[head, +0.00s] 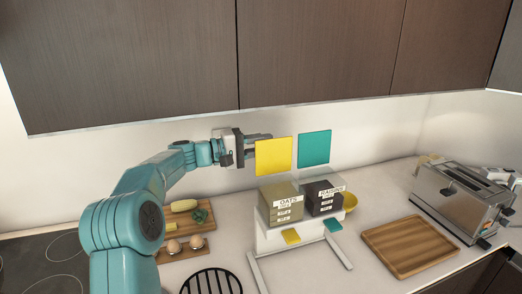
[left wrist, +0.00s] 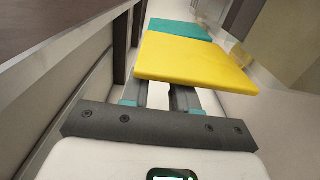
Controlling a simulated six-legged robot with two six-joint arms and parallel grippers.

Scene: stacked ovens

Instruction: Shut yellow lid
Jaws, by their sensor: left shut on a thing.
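The yellow lid (head: 273,155) stands raised, nearly upright, above the box labelled OATS (head: 281,214). It also shows in the left wrist view (left wrist: 195,60), where it hides my fingertips. My left gripper (head: 255,146) is at the lid's left edge, shut on it. A teal lid (head: 315,148) stands raised just right of the yellow one, above the dark box labelled RAISINS (head: 322,204). It also shows in the left wrist view (left wrist: 180,29) beyond the yellow lid. My right gripper is not in view.
Both boxes sit on a white stand (head: 272,239) with a yellow tab (head: 291,237) and a teal tab (head: 333,225) in front. Dark cabinets (head: 310,60) hang close above. A toaster (head: 465,203) and a wooden tray (head: 408,247) are on the right, food boards (head: 180,225) on the left.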

